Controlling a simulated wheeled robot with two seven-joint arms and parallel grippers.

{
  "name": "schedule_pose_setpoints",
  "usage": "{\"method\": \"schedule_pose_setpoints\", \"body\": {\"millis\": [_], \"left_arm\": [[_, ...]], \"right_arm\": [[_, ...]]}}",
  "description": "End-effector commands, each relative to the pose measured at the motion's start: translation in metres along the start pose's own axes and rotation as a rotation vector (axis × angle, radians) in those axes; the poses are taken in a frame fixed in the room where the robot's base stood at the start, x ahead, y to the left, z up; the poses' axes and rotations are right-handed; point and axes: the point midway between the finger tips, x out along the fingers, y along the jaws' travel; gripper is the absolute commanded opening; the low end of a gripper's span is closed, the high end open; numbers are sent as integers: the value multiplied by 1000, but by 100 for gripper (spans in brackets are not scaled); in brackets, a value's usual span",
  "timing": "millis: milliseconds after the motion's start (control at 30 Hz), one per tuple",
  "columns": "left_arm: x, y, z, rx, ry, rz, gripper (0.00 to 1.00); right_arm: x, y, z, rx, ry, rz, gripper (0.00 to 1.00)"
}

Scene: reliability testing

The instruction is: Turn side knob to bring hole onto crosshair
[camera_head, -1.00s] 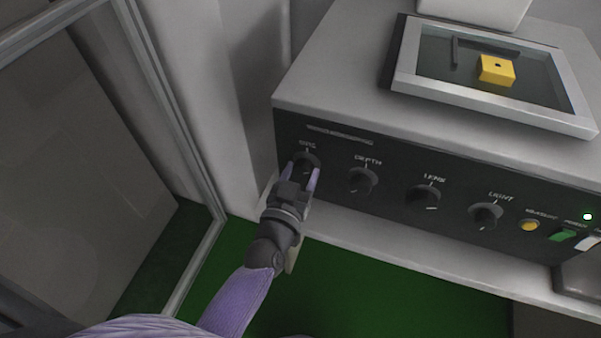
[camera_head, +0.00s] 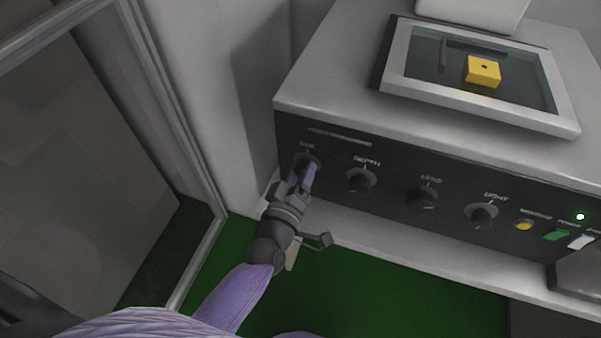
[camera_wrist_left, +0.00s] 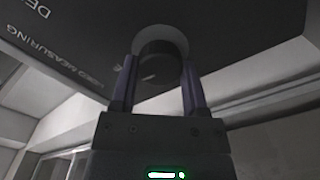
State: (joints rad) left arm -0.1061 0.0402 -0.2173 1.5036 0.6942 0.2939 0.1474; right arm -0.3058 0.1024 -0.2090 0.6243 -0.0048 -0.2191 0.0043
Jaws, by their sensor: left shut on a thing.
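The side knob (camera_head: 306,159) is the leftmost dark knob on the front panel, under a small blurred label. My left gripper (camera_head: 303,176) is shut on it, with one finger on each side. In the left wrist view the round knob (camera_wrist_left: 160,52) sits between the gripper's two fingers (camera_wrist_left: 156,78). A yellow block (camera_head: 482,72) with a small dark hole (camera_head: 485,67) on top shows within the framed window (camera_head: 396,82) on the machine's top. I cannot make out a crosshair there. My right gripper is not in view.
To the right on the panel are the depth knob (camera_head: 361,180), the lens knob (camera_head: 422,196), a light knob (camera_head: 482,216), a yellow button (camera_head: 524,225) and a green switch (camera_head: 556,235). A pale ledge (camera_head: 400,236) runs below. A glass partition (camera_head: 165,110) stands at left.

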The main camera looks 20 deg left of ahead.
Motion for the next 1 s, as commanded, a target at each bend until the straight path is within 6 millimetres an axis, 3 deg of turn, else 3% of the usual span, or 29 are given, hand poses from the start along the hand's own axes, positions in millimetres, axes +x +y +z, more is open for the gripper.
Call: {"method": "schedule_pose_setpoints", "body": {"millis": [333,933,967,1000], "left_arm": [[0,0,0,-140,1,0,0],[0,0,0,-170,0,0,0],[0,0,0,-170,0,-1,64],[0,0,0,-170,0,-1,72]], "right_arm": [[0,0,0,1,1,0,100],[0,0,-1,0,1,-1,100],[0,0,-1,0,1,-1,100],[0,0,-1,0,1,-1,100]]}}
